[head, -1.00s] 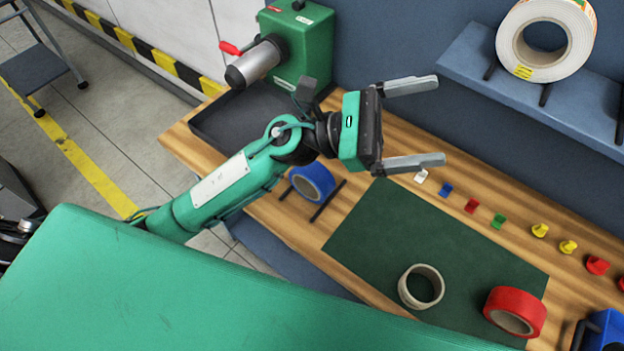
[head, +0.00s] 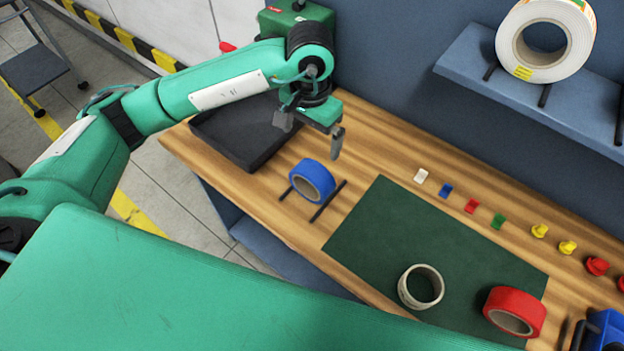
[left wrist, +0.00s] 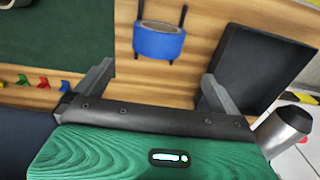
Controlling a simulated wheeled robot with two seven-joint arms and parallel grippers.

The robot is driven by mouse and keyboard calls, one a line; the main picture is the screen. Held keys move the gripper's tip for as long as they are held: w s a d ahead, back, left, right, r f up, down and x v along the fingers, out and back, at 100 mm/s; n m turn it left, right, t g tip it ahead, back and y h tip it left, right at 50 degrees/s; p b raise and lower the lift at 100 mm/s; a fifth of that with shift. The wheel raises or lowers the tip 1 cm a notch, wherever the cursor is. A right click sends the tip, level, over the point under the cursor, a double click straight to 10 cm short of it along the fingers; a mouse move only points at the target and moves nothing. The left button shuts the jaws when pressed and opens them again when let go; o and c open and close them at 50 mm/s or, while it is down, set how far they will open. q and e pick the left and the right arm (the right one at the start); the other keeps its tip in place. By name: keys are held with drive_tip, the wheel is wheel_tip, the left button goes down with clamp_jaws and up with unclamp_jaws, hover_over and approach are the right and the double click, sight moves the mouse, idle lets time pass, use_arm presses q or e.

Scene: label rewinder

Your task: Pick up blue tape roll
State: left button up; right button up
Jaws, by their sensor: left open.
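The blue tape roll (head: 312,181) stands on edge between two dark rods on the wooden bench, left of the green mat. It also shows in the left wrist view (left wrist: 158,42), beyond the fingertips and between their lines. My left gripper (head: 311,135) points down above the bench, just behind the roll and apart from it. Its two fingers are spread and empty; they also show in the left wrist view (left wrist: 158,78). My right gripper is not in view.
A black tray (head: 243,150) lies left of the roll, near the green rewinder (head: 285,20). The green mat (head: 385,225) holds a cream roll (head: 421,287) and a red roll (head: 515,311). Small coloured pieces line the back. A shelf (head: 470,65) holds a white label roll (head: 546,40).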

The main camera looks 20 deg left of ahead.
sight(312, 169)
use_arm(q)
wheel_tip(312, 169, down, 8)
drive_tip(key=shift+r+p, duration=0.1)
drive_tip(key=shift+p, duration=1)
drive_tip(key=shift+d+f+p, duration=0.1)
drive_tip(key=shift+f+p, duration=0.5)
wheel_tip(312, 169, down, 3)
drive_tip(key=shift+p, duration=0.85)
drive_tip(key=shift+f, duration=0.6)
drive_tip(key=shift+w, duration=0.1)
drive_tip(key=c, duration=0.7)
drive_tip(key=shift+c, duration=0.2)
drive_tip(key=shift+r, duration=0.1)
